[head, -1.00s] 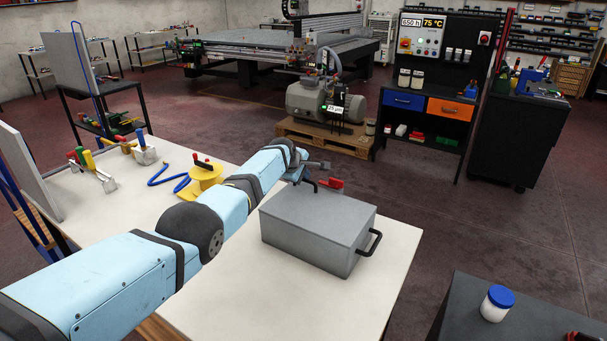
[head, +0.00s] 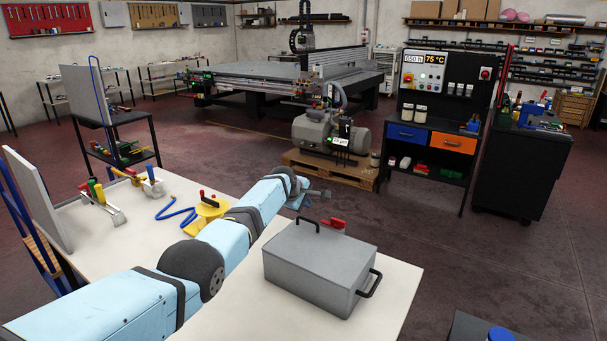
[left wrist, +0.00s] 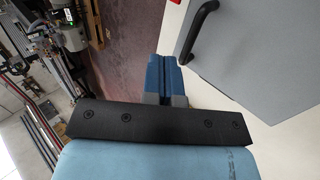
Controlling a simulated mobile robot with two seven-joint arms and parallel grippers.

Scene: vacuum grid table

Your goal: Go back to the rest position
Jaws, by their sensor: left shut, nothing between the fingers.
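My left arm reaches from the lower left across the white table (head: 385,302) in the head view. Its gripper (head: 322,194) is beyond the far edge of the grey lidded box (head: 318,262), apart from its handle. In the left wrist view the two blue fingers (left wrist: 168,78) are together with nothing between them. The grey box (left wrist: 240,60) and its black handle (left wrist: 198,30) are to the right of the fingers there. My right gripper is not in view.
Toggle clamps (head: 102,203), a yellow reel (head: 206,214) with blue hose, and a red-handled item (head: 333,223) behind the box are on the table. A vacuum pump (head: 325,135) on a pallet stands beyond. Open floor lies right of the table.

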